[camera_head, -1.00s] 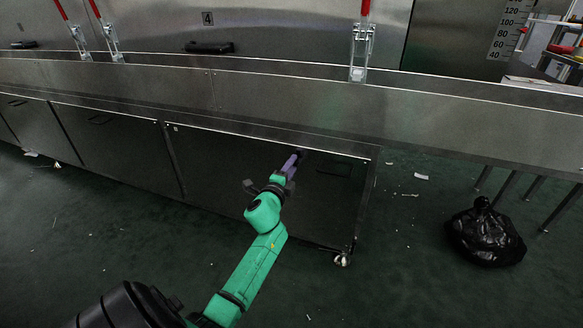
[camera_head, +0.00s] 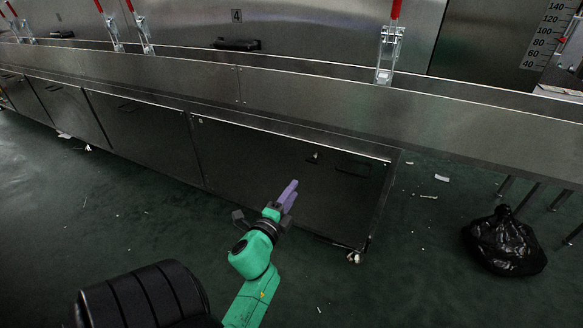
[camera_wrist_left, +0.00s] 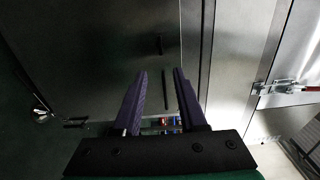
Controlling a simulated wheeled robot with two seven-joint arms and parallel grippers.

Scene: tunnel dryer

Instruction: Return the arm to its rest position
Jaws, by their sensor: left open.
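My left arm is green with dark joints. Its left gripper (camera_head: 287,196) has purple fingers and stands apart in front of the dark lower panel (camera_head: 245,150) of the steel machine. In the left wrist view the two fingers (camera_wrist_left: 160,78) are spread with nothing between their tips. A dark bar-shaped handle (camera_wrist_left: 166,90) shows on the panel beyond them. My right gripper does not show.
A long steel ledge (camera_head: 300,104) with red-handled clamps (camera_head: 388,50) runs above the panel. A black bag (camera_head: 503,243) lies on the green floor at right. Floor in front is mostly clear, with scraps.

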